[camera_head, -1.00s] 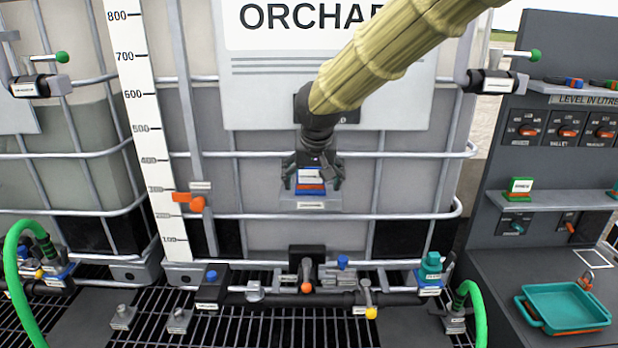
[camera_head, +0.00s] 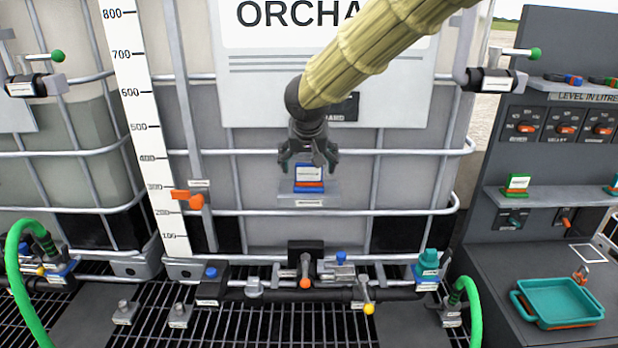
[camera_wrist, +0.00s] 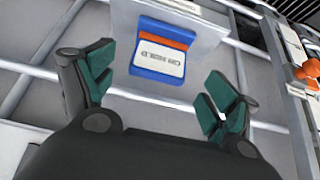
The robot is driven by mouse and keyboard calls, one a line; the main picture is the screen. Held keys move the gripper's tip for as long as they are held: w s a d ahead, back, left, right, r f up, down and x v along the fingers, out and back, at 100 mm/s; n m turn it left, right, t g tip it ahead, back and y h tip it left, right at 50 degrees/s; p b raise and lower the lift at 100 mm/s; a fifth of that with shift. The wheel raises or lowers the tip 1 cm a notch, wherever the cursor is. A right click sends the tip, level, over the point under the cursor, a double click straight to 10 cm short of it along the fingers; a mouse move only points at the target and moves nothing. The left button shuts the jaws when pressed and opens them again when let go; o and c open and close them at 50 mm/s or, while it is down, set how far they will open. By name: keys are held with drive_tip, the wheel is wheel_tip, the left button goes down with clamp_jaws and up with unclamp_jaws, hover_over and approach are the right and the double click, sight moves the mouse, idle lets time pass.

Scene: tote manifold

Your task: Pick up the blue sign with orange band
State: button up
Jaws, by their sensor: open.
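The blue sign with orange band (camera_head: 309,180) stands on a small grey shelf (camera_head: 309,201) fixed to the front of the caged tank. It has a white label panel above the orange band. My gripper (camera_head: 309,165) is open just above and in front of it, and hides part of its top. In the wrist view the sign (camera_wrist: 162,50) shows upside down beyond and between the teal fingertips of my gripper (camera_wrist: 165,85), apart from both. The label is too blurred to read surely.
Metal cage bars cross the tank around the shelf. An orange level pointer (camera_head: 188,199) is at left. Below are valves on a dark pipe (camera_head: 285,295). At right, a dark panel bench holds a green sign (camera_head: 516,185) and a teal tray (camera_head: 560,300).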

sight(309, 166)
drive_tip(key=p+x, duration=0.2)
drive_tip(key=x, duration=0.1)
drive_tip(key=shift+w+d+f, duration=0.1)
drive_tip(key=shift+w, duration=0.2)
drive_tip(key=shift+w+f, duration=0.3)
drive_tip(key=shift+f, duration=0.3)
drive_tip(key=c, duration=1.1)
